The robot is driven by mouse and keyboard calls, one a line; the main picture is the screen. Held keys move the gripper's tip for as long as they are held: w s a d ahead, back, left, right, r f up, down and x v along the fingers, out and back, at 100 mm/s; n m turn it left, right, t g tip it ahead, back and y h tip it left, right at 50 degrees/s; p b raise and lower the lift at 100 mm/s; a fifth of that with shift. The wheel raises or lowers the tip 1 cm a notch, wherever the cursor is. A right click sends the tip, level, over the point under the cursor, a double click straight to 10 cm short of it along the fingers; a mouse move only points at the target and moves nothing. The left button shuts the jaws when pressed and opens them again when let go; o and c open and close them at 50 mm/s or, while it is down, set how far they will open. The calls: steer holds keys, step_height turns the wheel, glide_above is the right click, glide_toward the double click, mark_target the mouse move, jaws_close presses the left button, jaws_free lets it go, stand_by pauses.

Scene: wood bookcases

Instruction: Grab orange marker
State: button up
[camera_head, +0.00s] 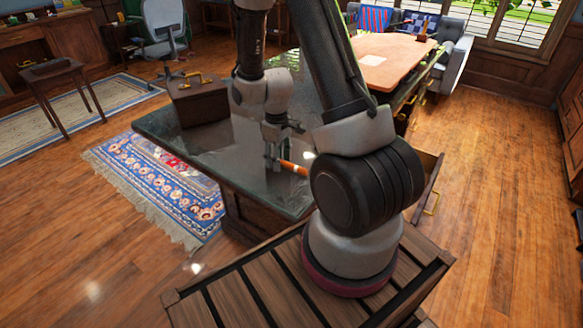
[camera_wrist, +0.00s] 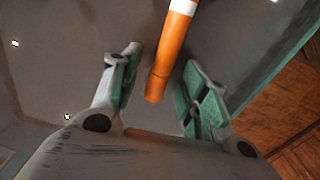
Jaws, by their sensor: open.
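The orange marker (camera_head: 294,167) lies on the dark stone desk top (camera_head: 200,148), partly hidden by my arm in the head view. In the wrist view the orange marker (camera_wrist: 172,50) runs from the top edge down to between my fingers, with a white band near the top. My gripper (camera_wrist: 160,85) is open, with one green-padded finger on each side of the marker. Gaps show between the marker and both pads. In the head view my gripper (camera_head: 273,160) is low over the desk, at the marker's left end.
A dark wooden box (camera_head: 198,102) with a brass handle stands on the desk behind my gripper. An orange-brown desk pad (camera_head: 392,60) lies at the far end. An open drawer (camera_head: 428,185) sticks out at the desk's right side. Wooden floor is clear at right.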

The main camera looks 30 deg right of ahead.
jaws_close()
